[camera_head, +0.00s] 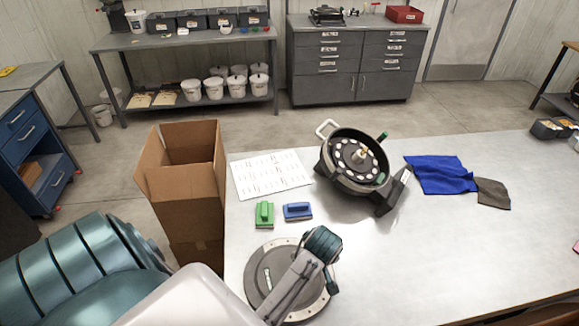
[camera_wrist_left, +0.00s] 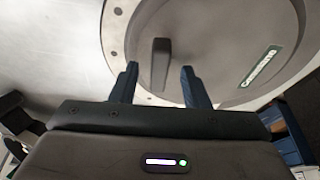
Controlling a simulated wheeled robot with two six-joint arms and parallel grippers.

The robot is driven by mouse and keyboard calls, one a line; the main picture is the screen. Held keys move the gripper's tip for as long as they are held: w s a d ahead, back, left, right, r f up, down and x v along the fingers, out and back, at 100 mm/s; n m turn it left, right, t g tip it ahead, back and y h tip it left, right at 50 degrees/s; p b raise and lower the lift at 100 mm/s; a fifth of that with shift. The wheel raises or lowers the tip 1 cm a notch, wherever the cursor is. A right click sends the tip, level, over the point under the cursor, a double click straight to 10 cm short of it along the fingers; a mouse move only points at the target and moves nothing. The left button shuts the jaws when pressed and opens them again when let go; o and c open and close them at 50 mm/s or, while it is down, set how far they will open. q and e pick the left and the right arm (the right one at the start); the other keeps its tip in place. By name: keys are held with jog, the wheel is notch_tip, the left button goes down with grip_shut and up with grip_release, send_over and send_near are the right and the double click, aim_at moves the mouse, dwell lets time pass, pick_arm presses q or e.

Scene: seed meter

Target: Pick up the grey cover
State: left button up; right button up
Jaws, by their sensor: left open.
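The grey cover (camera_head: 258,266) is a round disc with a pale bolted rim, lying flat at the near left of the table. My left arm hides part of it in the head view. In the left wrist view the cover (camera_wrist_left: 222,45) shows a raised bar handle (camera_wrist_left: 160,62) and a lettered label. My left gripper (camera_wrist_left: 159,82) is open over the cover, with the handle between the lines of its two dark blue fingers. I cannot tell how far the fingertips are above the cover. The fingertips are not clear in the head view. My right gripper is not in view.
The open seed meter (camera_head: 355,160) stands tilted behind the cover. Green (camera_head: 264,215) and blue (camera_head: 298,211) handled blocks lie between them, near a printed sheet (camera_head: 270,174). A cardboard box (camera_head: 190,185) stands left. Blue cloth (camera_head: 440,174) lies right. The table's right front is clear.

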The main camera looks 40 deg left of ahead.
pick_arm(q)
grip_shut()
jog(key=shift+w+r, duration=0.1)
jog(key=shift+r, duration=0.05)
